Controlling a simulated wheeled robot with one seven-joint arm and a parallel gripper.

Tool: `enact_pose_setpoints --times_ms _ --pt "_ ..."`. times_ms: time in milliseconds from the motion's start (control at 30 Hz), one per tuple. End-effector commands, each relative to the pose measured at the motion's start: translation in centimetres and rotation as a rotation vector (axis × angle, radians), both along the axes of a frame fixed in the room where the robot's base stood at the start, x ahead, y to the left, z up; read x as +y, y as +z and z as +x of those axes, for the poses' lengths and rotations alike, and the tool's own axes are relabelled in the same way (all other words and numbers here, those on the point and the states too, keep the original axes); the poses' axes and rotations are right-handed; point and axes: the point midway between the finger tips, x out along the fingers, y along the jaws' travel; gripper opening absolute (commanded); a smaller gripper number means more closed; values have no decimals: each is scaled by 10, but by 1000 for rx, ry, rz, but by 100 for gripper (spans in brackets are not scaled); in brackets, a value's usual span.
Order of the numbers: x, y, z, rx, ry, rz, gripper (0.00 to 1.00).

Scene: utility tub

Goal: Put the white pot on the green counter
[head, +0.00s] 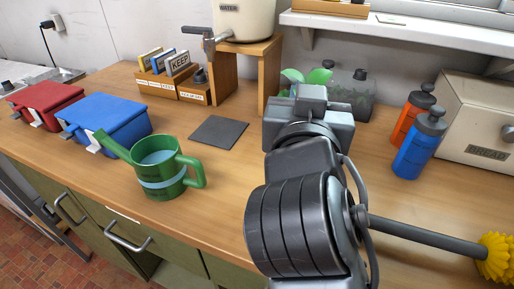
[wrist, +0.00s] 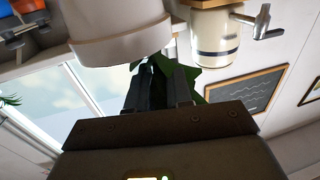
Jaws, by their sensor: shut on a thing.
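A large white round shape, taken as the white pot (wrist: 118,38), fills the upper left middle of the upside-down wrist view. Dark green leaves (wrist: 208,78) show beside it at my fingertips. My gripper (wrist: 168,80) is shut, with its fingers among the leaves by the pot's rim; the exact contact is hidden. In the head view, lighter green leaves (head: 305,76) rise just beyond my gripper (head: 308,112), which hides the pot. The counter (head: 228,185) has a brown wooden top and green cabinet fronts (head: 90,215).
A green watering can (head: 160,178) stands at the counter's front. Blue (head: 110,120) and red (head: 45,100) boxes stand left, a dark mat (head: 218,132) behind. A water dispenser (head: 243,18) sits on a wooden stand. Bottles (head: 418,145) and a bread bin (head: 480,120) stand right.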

Motion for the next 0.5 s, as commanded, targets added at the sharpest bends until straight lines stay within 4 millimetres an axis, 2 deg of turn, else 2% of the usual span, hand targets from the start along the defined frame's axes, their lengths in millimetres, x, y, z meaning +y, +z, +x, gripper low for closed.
enact_pose_setpoints --times_ms 33,300,500 --pt "13 -7 -1 3 6 -4 0" --pt "67 -39 -7 2 5 -4 0" --pt "90 -53 -10 -1 3 0 0"
